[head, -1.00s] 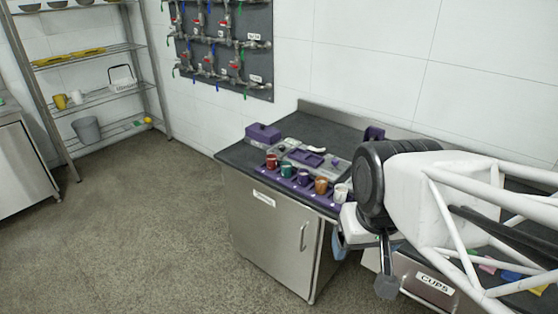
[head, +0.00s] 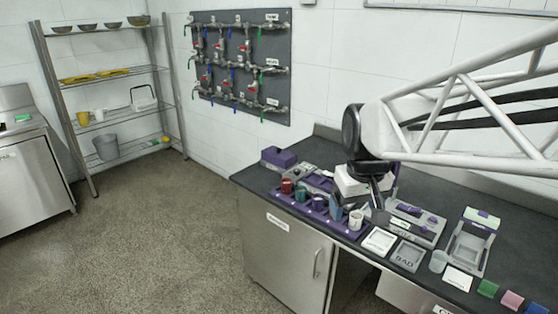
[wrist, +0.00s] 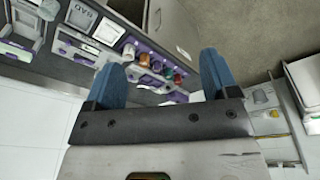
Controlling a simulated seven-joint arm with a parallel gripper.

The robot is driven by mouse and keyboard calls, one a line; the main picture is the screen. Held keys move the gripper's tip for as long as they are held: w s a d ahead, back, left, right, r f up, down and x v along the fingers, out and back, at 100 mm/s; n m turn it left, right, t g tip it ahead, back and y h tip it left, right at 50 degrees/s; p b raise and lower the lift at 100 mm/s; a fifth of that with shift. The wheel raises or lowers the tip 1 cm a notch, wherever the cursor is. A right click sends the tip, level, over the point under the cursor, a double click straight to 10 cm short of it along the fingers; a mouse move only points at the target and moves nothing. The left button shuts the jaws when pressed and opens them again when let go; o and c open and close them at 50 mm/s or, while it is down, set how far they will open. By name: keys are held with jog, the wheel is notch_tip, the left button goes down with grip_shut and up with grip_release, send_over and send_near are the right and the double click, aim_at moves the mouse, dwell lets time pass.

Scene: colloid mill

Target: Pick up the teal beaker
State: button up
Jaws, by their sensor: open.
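The teal beaker (head: 301,194) stands upright in a row of small mugs on a purple rack (head: 344,229) at the bench's front edge. It is second from the left, between a red mug (head: 287,186) and a purple mug (head: 317,202). In the wrist view the teal beaker (wrist: 167,73) shows small and distant between the fingertips. My gripper (wrist: 160,72) has its two blue fingers spread wide with nothing between them, apart from the mugs. In the head view my arm is right of the row and its fingers cannot be made out clearly.
Behind is grey and purple equipment (head: 405,222). Trays, including one marked BAD (head: 407,256), lie to the right. Open floor lies left of the bench.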

jog(key=w+n, duration=0.2)
jog(key=w, duration=1.2)
jog(key=n+g, duration=0.2)
jog(key=n, duration=0.4)
send_over(301, 194)
jog(key=w, duration=0.3)
notch_tip(301, 194, down, 25)
jog(key=shift+s+d+f, duration=0.1)
jog(key=shift+s+f, duration=0.05)
jog(key=shift+s, duration=0.05)
jog(key=shift+f, duration=0.1)
jog(key=shift+f, duration=1.15)
jog(key=shift+f, duration=0.15)
